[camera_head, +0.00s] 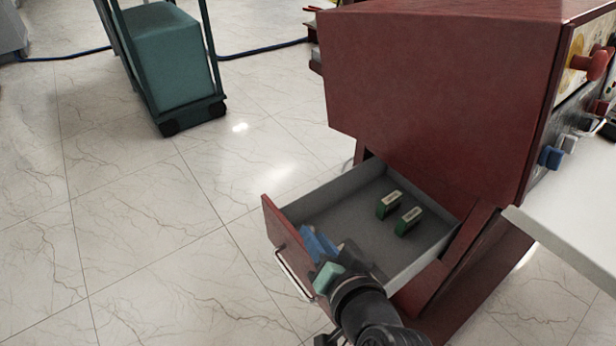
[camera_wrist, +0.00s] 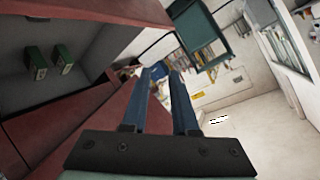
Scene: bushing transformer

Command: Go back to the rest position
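My gripper (camera_head: 312,240) is over the front part of the open drawer in the head view, close to its red front panel. Its two blue fingers (camera_wrist: 160,76) stand apart in the wrist view, with nothing between them. My wrist and forearm come up from the bottom of the head view and hide part of the drawer's near side.
The grey drawer (camera_head: 330,208) is pulled out of a red cabinet (camera_head: 430,90) and holds two small green blocks (camera_head: 389,205) (camera_head: 408,221). A white tabletop (camera_head: 570,225) juts out at the right. A green cart (camera_head: 165,60) stands at the back left. The tiled floor at left is clear.

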